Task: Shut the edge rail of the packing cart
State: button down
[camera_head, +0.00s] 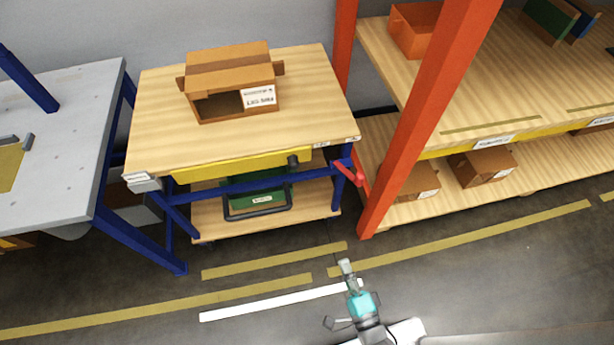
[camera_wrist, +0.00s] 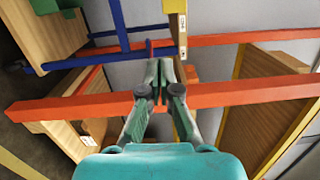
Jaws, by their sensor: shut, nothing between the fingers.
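The packing cart (camera_head: 310,95) has a wooden top, a blue frame and a lower shelf. Its yellow edge rail (camera_head: 235,166) runs along the front just below the top, with a dark knob (camera_head: 298,158) near its right end. I cannot tell its exact swing angle. My gripper (camera_head: 345,264) is in front of the cart, low and to the right, apart from the rail. In the wrist view its fingers (camera_wrist: 160,66) are together and empty. The cart's top edge (camera_wrist: 178,32) and blue frame (camera_wrist: 122,28) show beyond them.
An open cardboard box (camera_head: 225,105) stands on the cart, and a green bin (camera_head: 258,196) on its lower shelf. An orange rack post (camera_head: 420,125) rises right of the cart, with a red lever (camera_head: 350,172) between. A grey table (camera_head: 75,140) stands left. The floor in front is clear.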

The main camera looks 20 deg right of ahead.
aim_at(298, 164)
jog(key=w+a+f+m+t+h, duration=0.1)
jog(key=w+a+f+m, duration=0.1)
jog(key=w+m, duration=0.7)
jog(key=w+a+f+m+t, duration=0.1)
jog(key=w+a+f+m, duration=0.15)
jog(key=w+m, duration=0.7)
jog(key=w+r+n, duration=0.3)
jog(key=w+r, duration=0.3)
jog(key=w, duration=0.5)
jog(key=shift+w, duration=0.2)
jog(key=shift+r, duration=3.55)
